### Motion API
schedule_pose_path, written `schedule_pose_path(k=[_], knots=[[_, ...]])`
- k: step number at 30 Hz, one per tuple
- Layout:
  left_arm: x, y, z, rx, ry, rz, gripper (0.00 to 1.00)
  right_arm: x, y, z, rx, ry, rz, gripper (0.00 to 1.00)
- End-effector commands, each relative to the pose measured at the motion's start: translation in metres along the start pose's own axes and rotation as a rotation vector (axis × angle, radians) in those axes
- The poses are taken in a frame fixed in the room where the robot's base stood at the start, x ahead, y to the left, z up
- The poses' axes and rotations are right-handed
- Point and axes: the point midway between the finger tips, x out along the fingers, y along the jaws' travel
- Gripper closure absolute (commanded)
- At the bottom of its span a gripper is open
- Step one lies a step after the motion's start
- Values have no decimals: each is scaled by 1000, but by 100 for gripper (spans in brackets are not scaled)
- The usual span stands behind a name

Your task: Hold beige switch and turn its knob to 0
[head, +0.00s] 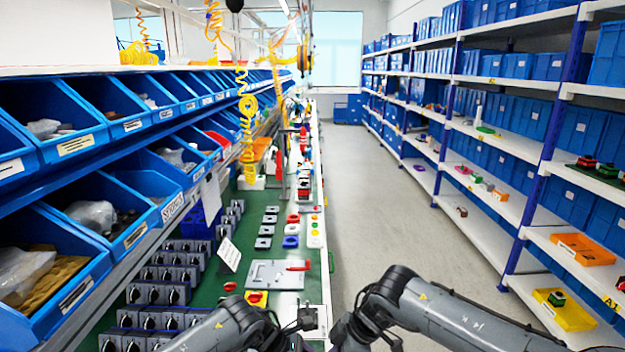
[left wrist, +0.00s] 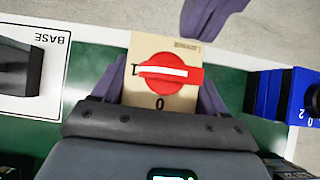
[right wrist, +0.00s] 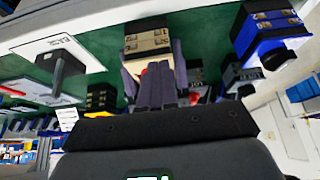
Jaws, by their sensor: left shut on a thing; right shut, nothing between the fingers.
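The beige switch (left wrist: 165,70) faces the camera in the left wrist view, with a red knob (left wrist: 172,73) at its middle. The knob's white line lies level, its left end at the mark 1; the 0 is printed below the knob. My left gripper (left wrist: 162,95) is shut on the switch, one finger on each side. The switch (right wrist: 148,38) also shows in the right wrist view, its knob mostly hidden behind fingers. My right gripper (right wrist: 156,88) is shut and empty in front of it; whether it touches the knob I cannot tell. The head view does not show the grip clearly.
A blue switch (left wrist: 290,95) stands to the right. A white panel marked BASE (left wrist: 38,75) with a black handle is at the left. In the head view, rows of grey switches (head: 165,272) fill the green bench, and blue bins (head: 95,210) line its left side.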

Motion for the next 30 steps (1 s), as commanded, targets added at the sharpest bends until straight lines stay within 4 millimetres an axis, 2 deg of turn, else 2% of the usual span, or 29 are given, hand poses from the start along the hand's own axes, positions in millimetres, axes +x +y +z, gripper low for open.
schedule_pose_path(k=[30], knots=[[0, 0, 0, 0, 0, -1, 59, 3, 3, -6, 1, 0, -1, 100]])
